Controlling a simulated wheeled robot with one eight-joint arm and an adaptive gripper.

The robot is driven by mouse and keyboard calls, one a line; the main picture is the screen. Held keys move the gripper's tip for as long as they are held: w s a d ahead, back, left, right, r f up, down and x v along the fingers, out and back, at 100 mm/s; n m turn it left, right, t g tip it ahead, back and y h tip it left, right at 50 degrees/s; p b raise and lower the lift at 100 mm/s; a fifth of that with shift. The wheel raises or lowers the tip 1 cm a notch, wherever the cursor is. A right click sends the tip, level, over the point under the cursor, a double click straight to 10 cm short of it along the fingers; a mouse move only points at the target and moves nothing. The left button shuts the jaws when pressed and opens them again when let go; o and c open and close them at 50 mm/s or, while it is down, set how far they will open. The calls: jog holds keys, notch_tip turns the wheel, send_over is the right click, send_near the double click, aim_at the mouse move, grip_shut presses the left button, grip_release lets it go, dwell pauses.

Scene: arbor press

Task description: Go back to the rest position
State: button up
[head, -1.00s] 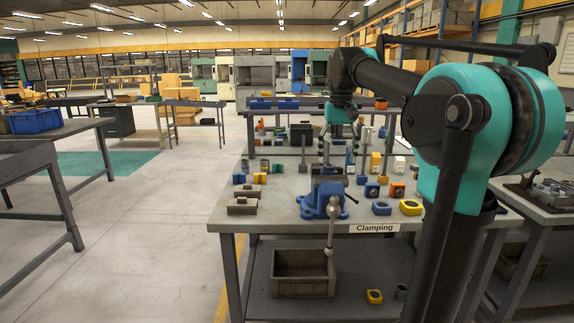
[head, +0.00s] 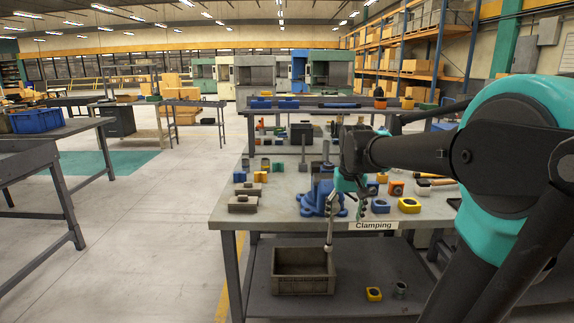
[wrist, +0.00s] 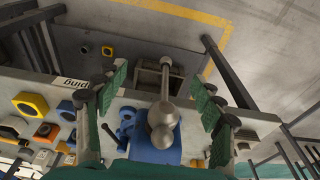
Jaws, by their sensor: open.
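My gripper (head: 350,200) is in front of the right side of the blue vise (head: 317,200), near the front edge of the workbench (head: 285,215). It hides part of the vise in the head view. In the wrist view my gripper (wrist: 160,92) has its two green-padded fingers wide apart, with nothing held between them. The vise's metal screw end and handle (wrist: 163,118) show in the gap between the fingers, with the blue vise body (wrist: 155,153) behind. I cannot tell how far the fingers are from the handle.
Blue and yellow blocks (head: 409,205) stand right of the vise, and grey blocks (head: 243,204) stand left. A grey bin (head: 303,270) and a yellow block (head: 374,294) are on the lower shelf. The floor (head: 150,235) left of the bench is open.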

jog(key=s+d+f+t, duration=0.2)
jog(key=s+f, duration=1.4)
jog(key=f, duration=0.2)
jog(key=shift+f, duration=0.4)
